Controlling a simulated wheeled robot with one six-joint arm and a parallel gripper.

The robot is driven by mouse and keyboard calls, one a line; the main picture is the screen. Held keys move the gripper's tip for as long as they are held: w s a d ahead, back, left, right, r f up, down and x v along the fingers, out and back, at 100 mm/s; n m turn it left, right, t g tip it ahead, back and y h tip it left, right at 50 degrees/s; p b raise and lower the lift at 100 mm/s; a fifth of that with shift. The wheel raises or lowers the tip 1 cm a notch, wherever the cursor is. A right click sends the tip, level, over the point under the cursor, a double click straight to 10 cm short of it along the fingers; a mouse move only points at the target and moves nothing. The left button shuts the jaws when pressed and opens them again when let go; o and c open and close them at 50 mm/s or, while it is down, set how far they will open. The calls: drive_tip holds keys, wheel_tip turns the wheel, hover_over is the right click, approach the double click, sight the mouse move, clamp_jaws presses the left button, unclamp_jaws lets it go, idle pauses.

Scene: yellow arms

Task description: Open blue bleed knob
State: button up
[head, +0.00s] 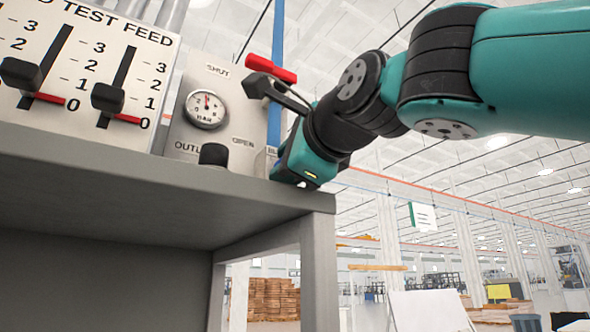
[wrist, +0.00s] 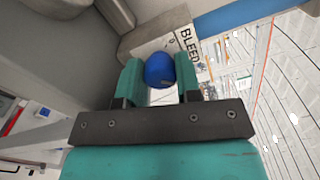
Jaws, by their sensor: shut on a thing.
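The blue bleed knob (wrist: 159,69) shows in the wrist view beside a white label reading "BLEED" (wrist: 187,44). My gripper (wrist: 159,78) is shut on it, with one finger on each side of the knob. In the head view my teal wrist (head: 312,160) is at the right end of the bench, beside the outlet panel. The knob and fingertips are hidden there behind my wrist. I cannot tell how far the knob is turned.
The outlet panel holds a round gauge (head: 206,108), a black knob (head: 213,154) and a red-handled lever (head: 270,68). A blue pipe (head: 276,115) rises close by my wrist. The test feed sliders (head: 107,97) stand further left. The grey bench (head: 150,190) lies below.

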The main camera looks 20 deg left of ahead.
drive_tip(key=o, duration=0.9)
